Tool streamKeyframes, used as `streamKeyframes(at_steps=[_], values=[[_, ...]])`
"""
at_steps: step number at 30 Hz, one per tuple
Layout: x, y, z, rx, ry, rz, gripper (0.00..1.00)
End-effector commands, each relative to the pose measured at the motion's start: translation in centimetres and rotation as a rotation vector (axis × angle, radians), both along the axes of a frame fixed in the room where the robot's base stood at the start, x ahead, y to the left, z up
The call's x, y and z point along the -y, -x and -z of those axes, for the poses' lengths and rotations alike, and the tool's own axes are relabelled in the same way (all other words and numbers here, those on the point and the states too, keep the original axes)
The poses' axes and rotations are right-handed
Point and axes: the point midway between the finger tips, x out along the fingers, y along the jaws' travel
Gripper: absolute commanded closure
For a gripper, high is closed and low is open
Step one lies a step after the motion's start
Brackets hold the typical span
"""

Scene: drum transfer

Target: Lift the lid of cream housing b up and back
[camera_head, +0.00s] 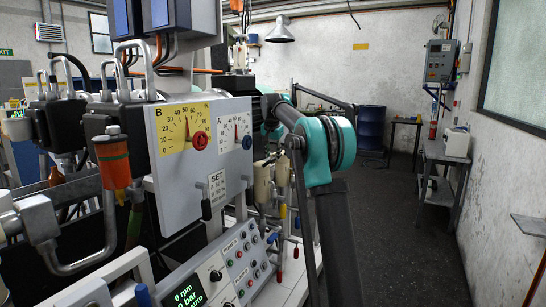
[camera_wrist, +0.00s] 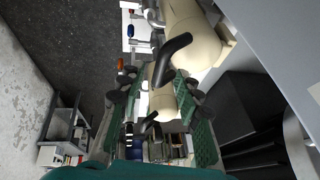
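Two cream housings show in the wrist view. The larger one (camera_wrist: 200,38) is at the top, with a curved black handle (camera_wrist: 174,52). The smaller cream housing (camera_wrist: 164,99) lies lower, with another black handle (camera_wrist: 146,123). I cannot tell which is b. My gripper (camera_wrist: 152,84) has its green-padded fingers spread apart on either side of the smaller housing; contact is not clear. In the head view, cream housings (camera_head: 263,185) stand right of the gauge panel, and another cream part (camera_head: 282,174) is beside them. My gripper is hidden there.
The grey gauge panel (camera_head: 205,155) stands close left of the housings. A control box with a display (camera_head: 215,282) is below it. A dark block (camera_wrist: 250,115) is at the right in the wrist view. A blue drum (camera_head: 370,128) and a side bench (camera_head: 445,155) are farther off; the floor (camera_head: 385,220) between is clear.

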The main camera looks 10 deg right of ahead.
Motion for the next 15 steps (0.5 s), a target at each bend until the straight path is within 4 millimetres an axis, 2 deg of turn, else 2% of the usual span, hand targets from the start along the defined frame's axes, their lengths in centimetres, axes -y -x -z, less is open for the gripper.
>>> streamKeyframes(at_steps=[4, 12, 15], values=[[0.07, -0.31, 0.68, 0.0, 0.0, 0.0, 0.66], [0.08, -0.35, 0.79, 0.0, 0.0, 0.0, 0.66], [0.08, -0.35, 0.78, 0.0, 0.0, 0.0, 0.77]])
